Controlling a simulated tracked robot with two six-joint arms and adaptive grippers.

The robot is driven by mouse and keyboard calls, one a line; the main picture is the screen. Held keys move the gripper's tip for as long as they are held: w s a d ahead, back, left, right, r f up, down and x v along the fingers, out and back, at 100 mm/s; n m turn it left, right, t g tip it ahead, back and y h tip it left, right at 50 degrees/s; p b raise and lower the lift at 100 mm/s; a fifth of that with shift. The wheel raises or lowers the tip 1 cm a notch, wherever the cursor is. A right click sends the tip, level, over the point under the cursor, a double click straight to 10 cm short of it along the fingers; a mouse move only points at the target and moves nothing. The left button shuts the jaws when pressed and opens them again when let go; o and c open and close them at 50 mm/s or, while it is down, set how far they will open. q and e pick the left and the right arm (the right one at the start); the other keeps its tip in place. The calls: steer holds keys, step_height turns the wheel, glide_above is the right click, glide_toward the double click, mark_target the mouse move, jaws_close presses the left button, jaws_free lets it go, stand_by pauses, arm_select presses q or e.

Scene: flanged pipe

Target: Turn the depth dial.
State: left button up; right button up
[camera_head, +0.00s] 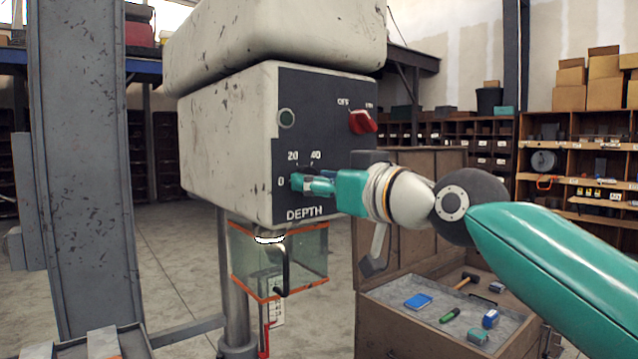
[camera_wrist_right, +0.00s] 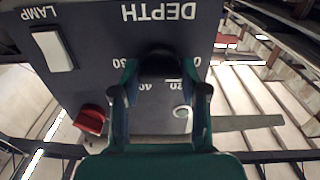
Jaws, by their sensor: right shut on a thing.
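The depth dial (camera_wrist_right: 160,61) is a dark knob on the black control panel (camera_head: 326,105), with 0, 20 and 40 marked around it and DEPTH printed below. In the wrist view, which is upside down, it sits between the two fingertips of my right gripper (camera_wrist_right: 163,80). My right gripper (camera_head: 303,184) is shut on it, reaching in from the right in the head view. There the fingers hide most of the dial, and I cannot tell which number it points to. My left gripper is not in view.
A clear guard with orange edges (camera_head: 308,262) hangs below the machine head. An open wooden chest (camera_head: 420,318) with tools stands below my right arm. A grey column (camera_head: 85,170) stands left.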

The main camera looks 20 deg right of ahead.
steer(key=shift+w+a+f, duration=0.1)
steer(key=shift+a+f, duration=0.05)
steer(key=shift+f, duration=0.25)
steer(key=o, duration=1.1)
steer(key=shift+r, duration=0.15)
steer(key=shift+o, duration=0.2)
steer(key=shift+r, duration=0.15)
steer(key=v, duration=1.2)
